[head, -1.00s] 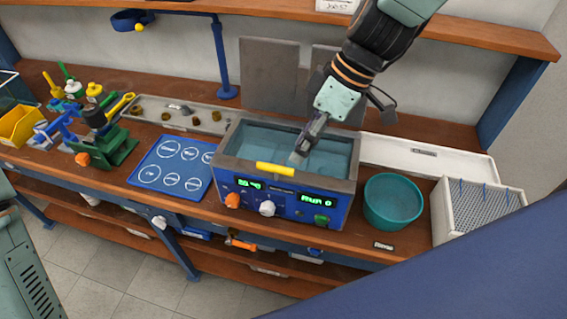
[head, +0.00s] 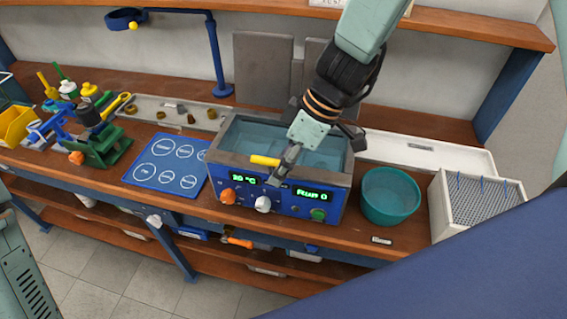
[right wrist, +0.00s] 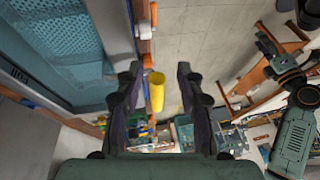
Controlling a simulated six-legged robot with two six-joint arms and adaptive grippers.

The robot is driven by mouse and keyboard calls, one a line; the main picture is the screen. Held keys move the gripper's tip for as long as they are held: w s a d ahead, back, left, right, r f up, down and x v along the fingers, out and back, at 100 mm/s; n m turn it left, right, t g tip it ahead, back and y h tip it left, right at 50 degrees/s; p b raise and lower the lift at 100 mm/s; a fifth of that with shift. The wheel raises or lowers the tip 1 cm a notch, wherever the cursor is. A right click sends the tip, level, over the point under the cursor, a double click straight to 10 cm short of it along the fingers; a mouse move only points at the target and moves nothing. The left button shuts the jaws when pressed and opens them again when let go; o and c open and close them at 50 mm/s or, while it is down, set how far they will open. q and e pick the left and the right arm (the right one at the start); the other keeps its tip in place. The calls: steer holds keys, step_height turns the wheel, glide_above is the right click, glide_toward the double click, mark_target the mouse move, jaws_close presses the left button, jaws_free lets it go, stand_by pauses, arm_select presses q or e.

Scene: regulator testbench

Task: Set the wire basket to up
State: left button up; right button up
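The wire basket sits down in the water-filled tank of the blue cleaner (head: 232,205). Its yellow handle (head: 264,161) shows at the tank's front rim, and its blue mesh (right wrist: 62,40) shows in the right wrist view. My right gripper (head: 279,179) is at the front rim, just right of the handle. In the right wrist view the gripper (right wrist: 158,85) is open, with the yellow handle (right wrist: 155,92) showing between its spread fingers. I cannot tell whether they touch it. My left gripper is out of view.
A teal bowl (head: 390,197) and a white box with a perforated top (head: 475,213) stand right of the cleaner. A blue mat with white circles (head: 168,166) lies left. Grey panels (head: 263,68) stand behind the tank.

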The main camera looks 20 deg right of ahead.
steer(key=shift+w+f, duration=0.15)
steer(key=shift+w, duration=0.15)
steer(key=c, duration=0.4)
steer(key=shift+s, duration=0.2)
jaws_close()
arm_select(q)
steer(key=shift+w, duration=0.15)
arm_select(e)
steer(key=shift+w, duration=0.1)
